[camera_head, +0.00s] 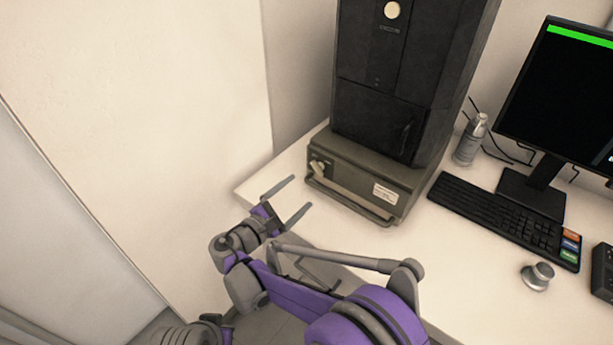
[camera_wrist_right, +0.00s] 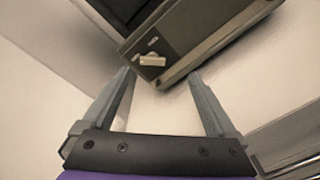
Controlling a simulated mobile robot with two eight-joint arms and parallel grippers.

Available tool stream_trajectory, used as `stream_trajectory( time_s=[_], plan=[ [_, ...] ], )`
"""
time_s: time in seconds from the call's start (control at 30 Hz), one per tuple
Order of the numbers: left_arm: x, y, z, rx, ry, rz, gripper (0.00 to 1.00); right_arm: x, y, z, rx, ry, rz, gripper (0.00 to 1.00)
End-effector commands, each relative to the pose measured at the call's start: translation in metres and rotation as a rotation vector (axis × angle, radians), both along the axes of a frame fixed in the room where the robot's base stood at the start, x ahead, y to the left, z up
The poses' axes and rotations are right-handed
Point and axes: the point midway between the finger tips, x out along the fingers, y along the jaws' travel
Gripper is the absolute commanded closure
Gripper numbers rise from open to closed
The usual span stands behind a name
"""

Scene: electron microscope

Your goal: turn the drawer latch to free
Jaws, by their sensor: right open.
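The drawer latch (camera_head: 318,166) is a small pale knob at the left end of the grey drawer unit's (camera_head: 358,172) front, under the black microscope body. In the right wrist view the latch (camera_wrist_right: 152,60) shows as a light lever lying roughly crosswise on the dark front, just beyond the fingertips. A long bar handle (camera_head: 347,203) runs along the drawer's lower front. My right gripper (camera_head: 293,192) is open and empty, in front of the latch and apart from it; its two fingers also show in the right wrist view (camera_wrist_right: 158,78). My left gripper is not in view.
The black tower (camera_head: 385,75) stands on the drawer unit. To its right on the white table are a bottle (camera_head: 470,139), a keyboard (camera_head: 505,219), a monitor (camera_head: 562,95) and a round knob (camera_head: 537,275). The table's left front corner is clear; a pale wall stands at left.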

Motion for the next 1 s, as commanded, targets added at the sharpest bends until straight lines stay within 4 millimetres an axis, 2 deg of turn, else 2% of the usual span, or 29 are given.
stream_trajectory(
  time_s=[0.1,0.23,0.37,0.7,1.0],
  plan=[
    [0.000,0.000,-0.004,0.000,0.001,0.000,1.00,0.000,0.015,-0.005,-0.043,-0.020,0.014,0.07],
    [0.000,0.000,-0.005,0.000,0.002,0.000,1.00,0.004,0.016,-0.004,-0.058,-0.026,0.017,0.07],
    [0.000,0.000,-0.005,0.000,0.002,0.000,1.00,0.017,0.005,-0.004,-0.057,-0.026,0.015,0.07],
    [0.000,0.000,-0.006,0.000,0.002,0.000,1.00,0.068,-0.032,-0.004,-0.056,-0.024,0.015,0.07],
    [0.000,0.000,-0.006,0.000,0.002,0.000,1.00,0.087,-0.044,-0.004,-0.054,-0.025,0.018,0.07]
  ],
)
